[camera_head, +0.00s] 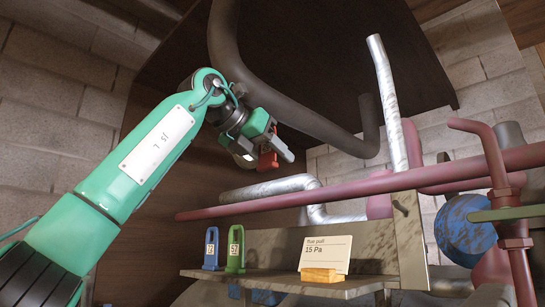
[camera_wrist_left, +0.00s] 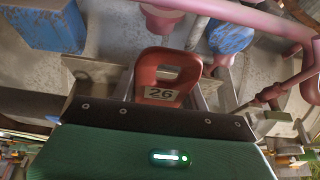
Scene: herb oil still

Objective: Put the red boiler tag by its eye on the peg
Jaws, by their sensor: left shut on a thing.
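The red boiler tag (camera_head: 267,161) is held in my left gripper (camera_head: 274,152), up in the air above the shelf in the head view. In the left wrist view the red tag (camera_wrist_left: 162,96) shows the number 26, and its open eye points away from my left gripper (camera_wrist_left: 163,104). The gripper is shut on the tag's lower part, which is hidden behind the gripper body. I cannot pick out the peg with certainty in either view. My right gripper is in neither view.
A blue tag (camera_head: 211,250) and a green tag (camera_head: 235,250) stand on the shelf (camera_head: 290,284), left of a card (camera_head: 326,254) in a wooden block (camera_head: 322,275). A long red pipe (camera_head: 340,190) crosses above the shelf. A dark pipe (camera_head: 300,115) bends above the gripper.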

